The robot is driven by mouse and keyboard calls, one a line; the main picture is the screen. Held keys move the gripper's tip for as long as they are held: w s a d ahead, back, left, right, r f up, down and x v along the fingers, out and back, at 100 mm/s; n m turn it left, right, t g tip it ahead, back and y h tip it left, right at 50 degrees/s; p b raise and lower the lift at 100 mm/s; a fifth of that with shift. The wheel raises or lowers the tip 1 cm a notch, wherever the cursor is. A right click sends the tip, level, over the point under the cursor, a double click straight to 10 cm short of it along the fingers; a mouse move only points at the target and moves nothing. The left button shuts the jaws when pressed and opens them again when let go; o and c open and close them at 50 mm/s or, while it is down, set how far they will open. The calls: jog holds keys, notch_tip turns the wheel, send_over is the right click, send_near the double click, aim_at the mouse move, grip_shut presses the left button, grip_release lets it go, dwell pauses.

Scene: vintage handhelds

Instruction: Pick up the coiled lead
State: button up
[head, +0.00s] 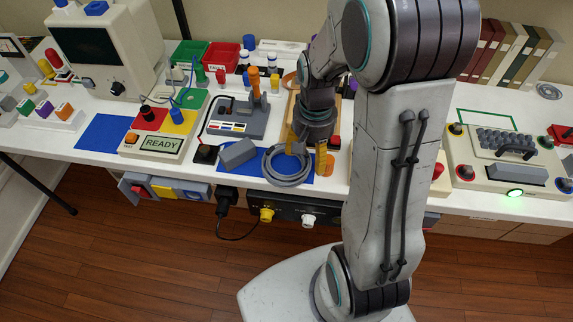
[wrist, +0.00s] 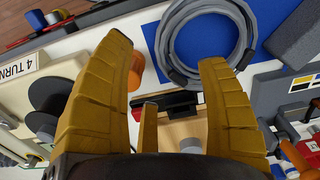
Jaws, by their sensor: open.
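The coiled lead (head: 287,165) is a grey ring of cable lying on a blue mat (head: 228,167) near the front edge of the white table. In the wrist view the coiled lead (wrist: 163,38) shows at the top, beyond the fingertips, with blue mat (wrist: 262,20) inside and around it.
A grey block (head: 237,153) lies left of the coil. A grey device with an orange handle (head: 240,118) stands behind it. A READY box (head: 160,143) is further left, and a panel with a green light (head: 500,178) is at right. An orange cylinder (wrist: 136,70) sits near the left finger.

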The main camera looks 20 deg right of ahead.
aim_at(310, 164)
jog(key=shift+w+d+f+b, duration=0.1)
jog(key=shift+f+b, duration=0.2)
jog(key=shift+f, duration=1.25)
jog(key=shift+w+d+f+b, duration=0.1)
jog(key=shift+f+b, duration=0.15)
jog(key=shift+f, duration=1.25)
jog(key=shift+c, duration=0.3)
grip_shut()
jog(key=shift+r+p, duration=1.1)
jog(key=shift+r, duration=3.95)
